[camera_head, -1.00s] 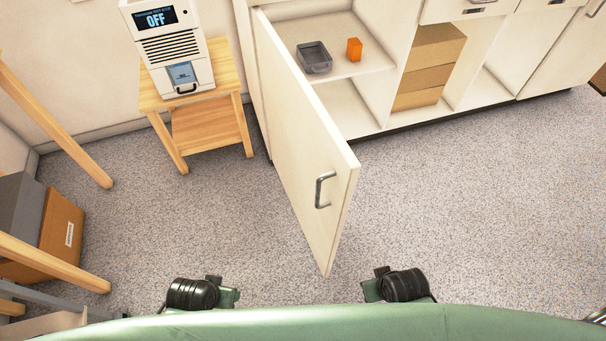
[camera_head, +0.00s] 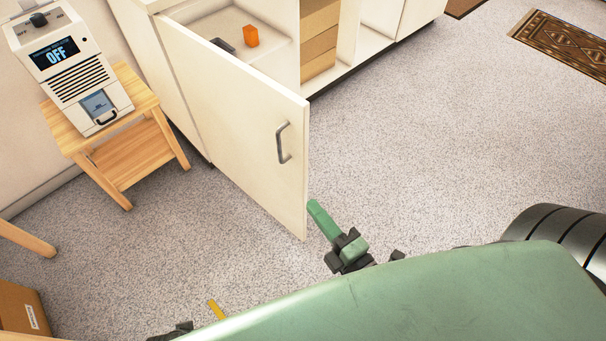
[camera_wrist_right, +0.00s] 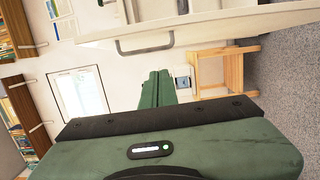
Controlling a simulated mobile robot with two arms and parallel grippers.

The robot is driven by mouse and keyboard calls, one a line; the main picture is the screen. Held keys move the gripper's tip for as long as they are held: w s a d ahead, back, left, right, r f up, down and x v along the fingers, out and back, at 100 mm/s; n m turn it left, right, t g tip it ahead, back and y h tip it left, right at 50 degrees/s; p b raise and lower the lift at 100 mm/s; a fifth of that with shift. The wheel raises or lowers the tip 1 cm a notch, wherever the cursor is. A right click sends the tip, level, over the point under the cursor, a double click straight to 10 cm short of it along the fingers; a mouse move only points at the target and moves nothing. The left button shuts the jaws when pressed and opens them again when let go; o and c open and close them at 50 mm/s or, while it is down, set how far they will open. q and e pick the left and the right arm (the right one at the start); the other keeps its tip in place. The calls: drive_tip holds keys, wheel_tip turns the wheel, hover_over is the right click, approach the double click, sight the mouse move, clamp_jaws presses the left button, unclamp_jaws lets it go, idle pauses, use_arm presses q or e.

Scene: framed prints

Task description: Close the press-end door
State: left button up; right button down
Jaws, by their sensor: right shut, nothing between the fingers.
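The cream cabinet door (camera_head: 235,125) stands open in the head view, swung out over the floor. Its metal bar handle (camera_head: 283,143) is on the outer face near the free edge. My right gripper (camera_head: 314,207) is shut and empty, just beyond the lower part of the door's free edge; I cannot tell if it touches. In the right wrist view the shut green fingers (camera_wrist_right: 158,88) point forward, below the door (camera_wrist_right: 205,24) and its handle (camera_wrist_right: 146,46) in the picture, with nothing between them. My left gripper is not in view.
The open cabinet shelf holds an orange block (camera_head: 251,37) and a partly hidden grey tray (camera_head: 222,45). Brown boxes (camera_head: 318,40) fill the neighbouring bay. A wooden stand (camera_head: 135,150) bearing a white machine (camera_head: 70,70) is left of the door.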

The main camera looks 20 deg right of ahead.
sight(306, 170)
drive_tip(key=shift+w+d, duration=0.35)
drive_tip(key=shift+w, duration=1.45)
drive_tip(key=shift+w+d, duration=0.35)
drive_tip(key=shift+w, duration=1.45)
drive_tip(key=shift+w+d, duration=0.35)
drive_tip(key=shift+w, duration=1.45)
